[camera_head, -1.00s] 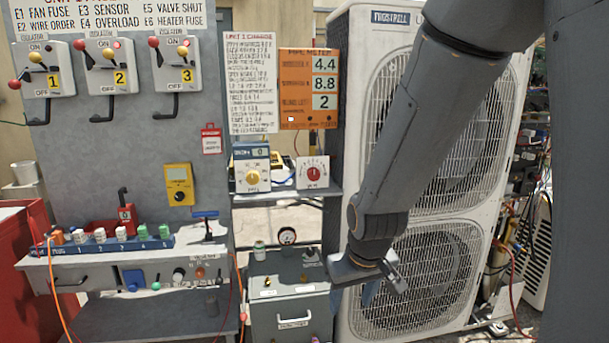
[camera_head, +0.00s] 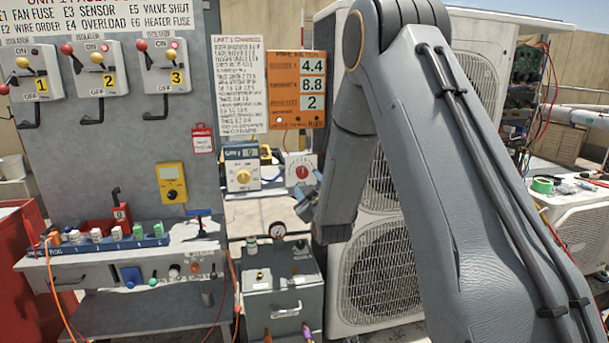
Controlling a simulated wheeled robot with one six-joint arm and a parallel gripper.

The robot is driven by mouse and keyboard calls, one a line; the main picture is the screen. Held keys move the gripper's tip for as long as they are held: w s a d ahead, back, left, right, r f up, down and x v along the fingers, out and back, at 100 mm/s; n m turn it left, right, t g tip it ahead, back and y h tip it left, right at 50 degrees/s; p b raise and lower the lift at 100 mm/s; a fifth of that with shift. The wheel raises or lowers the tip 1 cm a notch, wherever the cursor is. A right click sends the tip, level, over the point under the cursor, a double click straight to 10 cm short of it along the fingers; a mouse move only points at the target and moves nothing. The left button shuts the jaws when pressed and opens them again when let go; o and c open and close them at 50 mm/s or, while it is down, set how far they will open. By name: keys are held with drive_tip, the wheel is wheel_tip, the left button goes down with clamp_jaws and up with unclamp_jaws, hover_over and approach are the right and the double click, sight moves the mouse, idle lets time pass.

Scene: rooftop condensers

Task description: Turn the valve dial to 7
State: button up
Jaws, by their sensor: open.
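Two dial boxes stand side by side on a small shelf. The left box (camera_head: 241,165) has a blue top with a small display reading 0 and a yellow knob (camera_head: 243,177). The right box (camera_head: 301,168) is white with a red round dial (camera_head: 302,172) and a scale around it. Their labels are too small to read, so I cannot tell which is the valve dial. My gripper (camera_head: 303,204) is open and empty, just below the white box in the picture and apart from the red dial. My arm hides the area to its right.
An orange meter panel (camera_head: 297,92) shows 4.4, 8.8 and 2. A white text sheet (camera_head: 237,86) hangs beside it. A large condenser (camera_head: 385,275) stands behind my arm. A workbench with plugs (camera_head: 110,240) is left.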

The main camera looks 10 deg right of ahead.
sight(303, 174)
drive_tip(key=shift+w+p, duration=0.7)
drive_tip(key=shift+w, duration=2.5)
drive_tip(key=c, duration=1)
drive_tip(key=shift+c, duration=0.2)
drive_tip(key=shift+m+b, duration=0.3)
drive_tip(key=shift+m, duration=0.1)
drive_tip(key=m+b, duration=0.2)
drive_tip(key=m, duration=0.1)
drive_tip(key=shift+f+m, duration=0.1)
drive_tip(key=shift+m, duration=0.2)
drive_tip(key=shift+m+b, duration=1.05)
drive_tip(key=shift+m, duration=0.65)
